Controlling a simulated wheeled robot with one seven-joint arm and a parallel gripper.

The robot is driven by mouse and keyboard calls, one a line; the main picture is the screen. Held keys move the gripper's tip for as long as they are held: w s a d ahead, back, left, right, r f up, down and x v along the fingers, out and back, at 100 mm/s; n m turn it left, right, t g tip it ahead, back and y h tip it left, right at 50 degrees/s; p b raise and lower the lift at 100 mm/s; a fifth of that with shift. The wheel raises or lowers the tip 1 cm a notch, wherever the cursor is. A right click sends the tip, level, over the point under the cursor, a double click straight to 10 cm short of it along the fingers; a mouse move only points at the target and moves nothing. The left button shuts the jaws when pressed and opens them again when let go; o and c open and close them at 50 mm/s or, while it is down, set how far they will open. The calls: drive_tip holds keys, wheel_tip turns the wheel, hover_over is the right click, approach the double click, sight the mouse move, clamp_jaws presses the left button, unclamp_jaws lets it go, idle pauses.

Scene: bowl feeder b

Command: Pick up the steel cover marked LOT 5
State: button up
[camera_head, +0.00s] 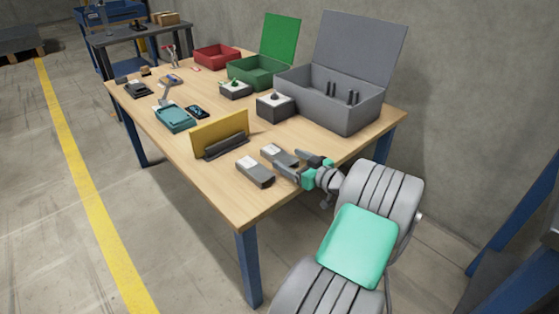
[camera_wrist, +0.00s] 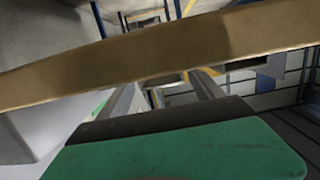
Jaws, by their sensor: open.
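Two grey steel covers with white labels lie near the table's front corner in the head view: a left one (camera_head: 257,174) and a right one (camera_head: 280,155). The label print is too small to read, so I cannot tell which is LOT 5. My gripper (camera_head: 289,162) is open and empty at the table's front right edge. Its fingers point toward the right cover, close to it; contact cannot be told. In the wrist view my gripper's two fingers (camera_wrist: 163,92) show apart, with a wooden edge across the view beyond them. No cover is recognisable there.
The wooden table (camera_head: 215,187) carries a yellow plate in a dark stand (camera_head: 220,135), a large open grey box (camera_head: 345,112), a small grey block (camera_head: 276,107), a green open box (camera_head: 257,72), a red bin (camera_head: 216,57) and a teal tray (camera_head: 174,119). Bare wood lies left of the covers.

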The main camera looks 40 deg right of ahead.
sight(279, 154)
drive_tip(key=w, duration=0.1)
drive_tip(key=w+b, duration=0.1)
drive_tip(key=w, duration=0.1)
drive_tip(key=w+f, duration=0.1)
drive_tip(key=w, duration=0.1)
drive_tip(key=shift+a+b, duration=0.3)
drive_tip(key=shift+a, duration=0.05)
drive_tip(key=shift+d, duration=0.1)
clamp_jaws()
